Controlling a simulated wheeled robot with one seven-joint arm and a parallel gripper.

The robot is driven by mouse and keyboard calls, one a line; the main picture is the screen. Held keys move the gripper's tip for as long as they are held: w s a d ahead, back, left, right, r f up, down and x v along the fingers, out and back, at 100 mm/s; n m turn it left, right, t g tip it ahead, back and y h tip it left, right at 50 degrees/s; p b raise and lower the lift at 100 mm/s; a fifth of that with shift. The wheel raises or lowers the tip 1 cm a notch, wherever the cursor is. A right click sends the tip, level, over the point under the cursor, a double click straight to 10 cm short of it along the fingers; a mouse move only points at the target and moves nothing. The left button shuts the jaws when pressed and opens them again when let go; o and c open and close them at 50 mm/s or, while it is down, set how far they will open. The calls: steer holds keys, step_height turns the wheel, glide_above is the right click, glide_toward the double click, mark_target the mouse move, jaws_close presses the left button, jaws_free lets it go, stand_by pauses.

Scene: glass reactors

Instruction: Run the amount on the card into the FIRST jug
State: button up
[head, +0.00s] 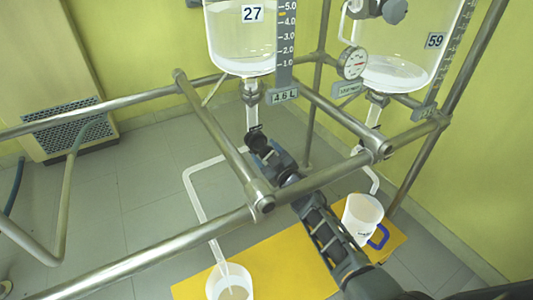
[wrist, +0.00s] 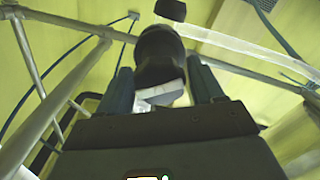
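A glass vessel labelled 27 (head: 240,40) hangs at the top centre of the head view, with a little clear liquid near its bottom and a printed scale. A card reading 4.6 L (head: 285,96) hangs below the scale. A black tap knob (head: 257,139) sits on its outlet, and a white tube (head: 192,190) runs down into a white jug (head: 215,287). The jug is cut by the frame edge and some contents show inside; flow cannot be made out.
A second vessel labelled 59 (head: 395,72) hangs at right with a pressure gauge (head: 353,62) nearby. A second jug with a blue handle (head: 362,218) stands below it on the yellow board (head: 285,262). Metal rails (head: 225,150) cross close around my arm.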

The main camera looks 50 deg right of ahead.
steer(key=shift+o, duration=0.8)
steer(key=p+v, duration=0.1)
steer(key=v, duration=0.6)
steer(key=shift+s+p, duration=0.4)
steer(key=shift+a, duration=0.1)
stand_by(6.0)
